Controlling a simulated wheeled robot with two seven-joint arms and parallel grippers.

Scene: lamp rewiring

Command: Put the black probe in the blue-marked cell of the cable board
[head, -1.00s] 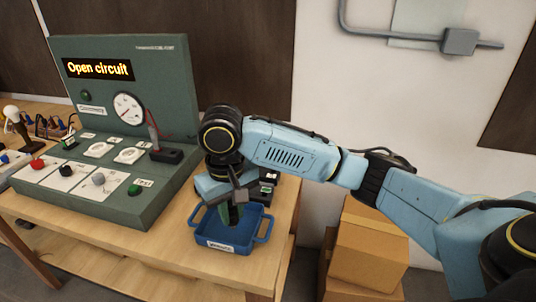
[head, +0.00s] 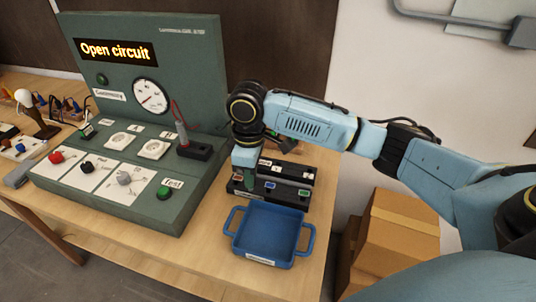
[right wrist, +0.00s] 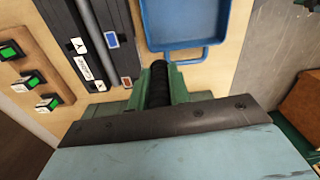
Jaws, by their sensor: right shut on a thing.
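My right gripper (head: 250,182) points down at the left end of the black cable board (head: 294,206). In the right wrist view its green fingers (right wrist: 160,92) are shut on the black probe (right wrist: 159,72), which has a ribbed dark body. The gripper hides the probe in the head view. The cable board also shows in the right wrist view (right wrist: 88,12), left of the held probe. Its front has an orange, a blue and a green mark. The blue mark (head: 270,185) shows at the middle; it is also in the right wrist view (right wrist: 112,40). My left gripper is out of view.
An empty-looking blue tray (head: 237,241) stands in front of the cable board, close to the table's right edge. A green tester (head: 195,60) reading "Open circuit" stands to the left, with a red probe (head: 180,128) upright on it. Cardboard boxes (head: 400,225) stand right of the table.

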